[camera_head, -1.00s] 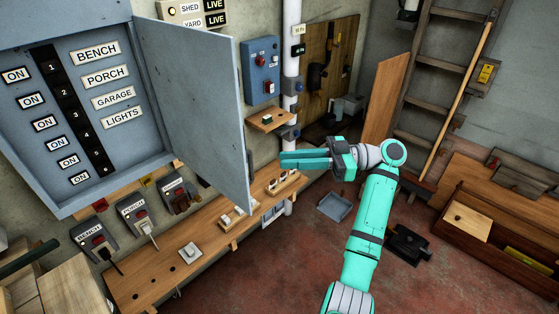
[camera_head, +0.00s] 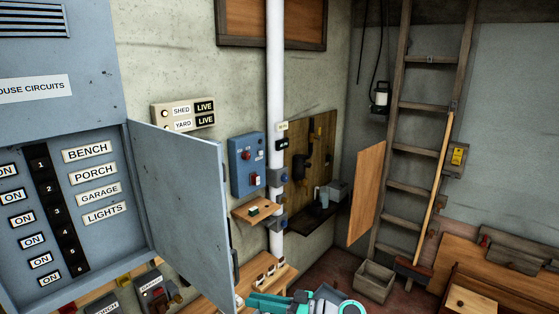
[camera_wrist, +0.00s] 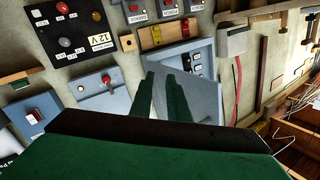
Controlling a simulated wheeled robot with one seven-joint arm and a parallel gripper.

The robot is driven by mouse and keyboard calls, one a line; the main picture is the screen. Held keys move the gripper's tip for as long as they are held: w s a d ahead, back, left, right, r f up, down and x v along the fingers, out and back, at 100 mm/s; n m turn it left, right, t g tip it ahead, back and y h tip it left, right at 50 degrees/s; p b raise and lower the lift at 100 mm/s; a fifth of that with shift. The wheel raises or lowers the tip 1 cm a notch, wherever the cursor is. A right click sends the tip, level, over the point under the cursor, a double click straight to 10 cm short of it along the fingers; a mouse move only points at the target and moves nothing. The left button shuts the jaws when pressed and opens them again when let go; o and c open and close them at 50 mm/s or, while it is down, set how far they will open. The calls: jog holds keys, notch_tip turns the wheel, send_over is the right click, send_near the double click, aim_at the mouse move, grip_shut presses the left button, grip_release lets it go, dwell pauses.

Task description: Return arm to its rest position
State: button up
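My gripper (camera_head: 272,302) shows at the bottom edge of the head view, in front of the wooden bench shelf. Most of my arm is below the frame. In the wrist view the dark green finger parts (camera_wrist: 177,98) point away from the camera, past a black edge and the green wrist housing. No held object shows.
The open grey cabinet door (camera_head: 183,210) stands left of my gripper. A white pipe (camera_head: 275,100), a blue switch box (camera_head: 247,165) and a small shelf (camera_head: 258,211) are behind it. A ladder (camera_head: 408,160) leans right. The wrist view faces wall-mounted panels (camera_wrist: 102,92).

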notch_tip(320, 180, down, 12)
jog(key=s+a+m+t+h, duration=0.2)
jog(key=s+m+t+h, duration=0.1)
jog(key=m, duration=0.2)
jog(key=s+d+f+m+t+h, duration=0.2)
jog(key=s+f+m+t+h, duration=0.4)
jog(key=s+f, duration=1.15)
jog(key=s+d+r+m+g+h, duration=0.1)
jog(key=s+d+h, duration=0.25)
jog(key=s, duration=0.45)
jog(key=s+d+r+m+h, duration=0.1)
jog(key=s+d+r+h, duration=0.1)
jog(key=s+h, duration=0.35)
jog(key=s+r+n+t+y, duration=0.1)
jog(key=s+r+n+t, duration=0.1)
jog(key=s+r, duration=1.1)
notch_tip(320, 180, up, 3)
jog(key=shift+s+d+f+t, duration=0.1)
jog(key=shift+s+d+t, duration=0.05)
jog(key=shift+t, duration=0.25)
jog(key=shift+d, duration=0.1)
